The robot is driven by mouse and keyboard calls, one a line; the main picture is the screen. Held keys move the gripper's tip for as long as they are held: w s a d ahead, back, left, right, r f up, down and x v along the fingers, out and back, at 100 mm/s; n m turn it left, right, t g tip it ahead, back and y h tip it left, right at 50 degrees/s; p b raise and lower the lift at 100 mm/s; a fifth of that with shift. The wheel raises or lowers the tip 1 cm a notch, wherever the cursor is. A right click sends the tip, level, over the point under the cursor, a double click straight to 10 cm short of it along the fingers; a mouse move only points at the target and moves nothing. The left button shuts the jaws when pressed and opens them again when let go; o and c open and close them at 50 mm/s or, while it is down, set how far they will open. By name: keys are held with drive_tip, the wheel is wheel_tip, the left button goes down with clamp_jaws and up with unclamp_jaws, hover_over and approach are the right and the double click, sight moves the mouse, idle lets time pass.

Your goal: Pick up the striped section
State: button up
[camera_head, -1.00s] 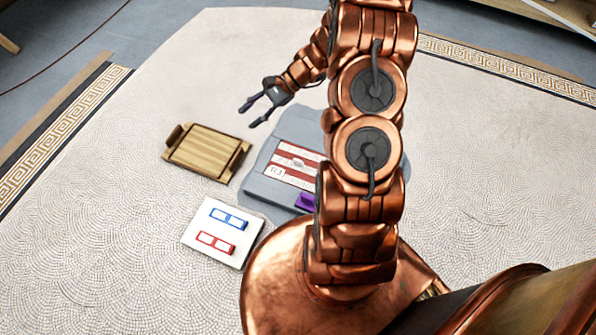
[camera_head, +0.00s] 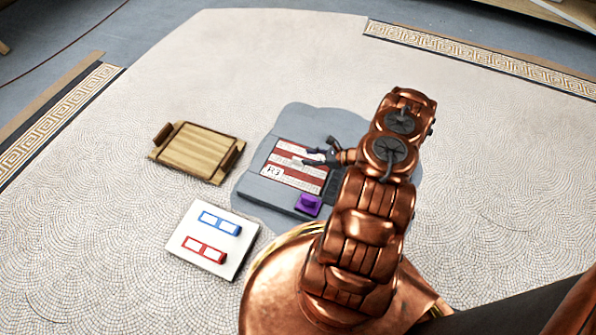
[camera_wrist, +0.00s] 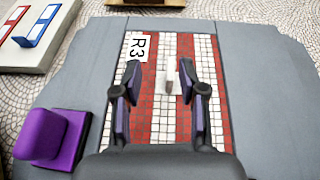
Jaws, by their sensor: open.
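The striped section (camera_head: 291,166) is a red and white tiled panel with an "R3" label. It lies in a grey base (camera_head: 256,187). In the wrist view the striped section (camera_wrist: 157,122) is directly below my gripper (camera_wrist: 160,76), with a small pale handle (camera_wrist: 171,86) standing up between the two fingers. My gripper (camera_head: 305,157) is open and empty, over the section in the head view. The fingers hide parts of the tiles, and I cannot tell how high they are above them.
A purple block (camera_head: 308,204) stands at the base's near corner. A white board (camera_head: 212,240) with blue and red frames lies at the lower left, and a wooden tray (camera_head: 197,152) at the upper left. The pale mosaic floor around is clear.

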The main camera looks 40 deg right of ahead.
sight(298, 160)
drive_tip(key=f, duration=0.2)
drive_tip(key=s+d+f+m, duration=0.1)
drive_tip(key=shift+s+f+h+b, duration=0.1)
drive_tip(key=shift+f+h+b, duration=0.2)
drive_tip(key=shift+b, duration=0.05)
drive_tip(key=shift+f, duration=0.25)
drive_tip(key=shift+b+x, duration=0.5)
drive_tip(key=shift+x, duration=0.6)
drive_tip(key=shift+t, duration=0.3)
drive_tip(key=shift+w+d+r+b+x, duration=0.15)
drive_tip(key=shift+b+x, duration=0.3)
drive_tip(key=shift+x, duration=0.45)
drive_tip(key=shift+w+d+b+x, duration=0.15)
drive_tip(key=shift+b+x, duration=0.35)
drive_tip(key=shift+x, duration=0.35)
drive_tip(key=shift+w+d+r+b+x, duration=0.15)
drive_tip(key=shift+b+x, duration=0.3)
drive_tip(key=shift+x, duration=0.45)
drive_tip(key=shift+s, duration=0.1)
clamp_jaws()
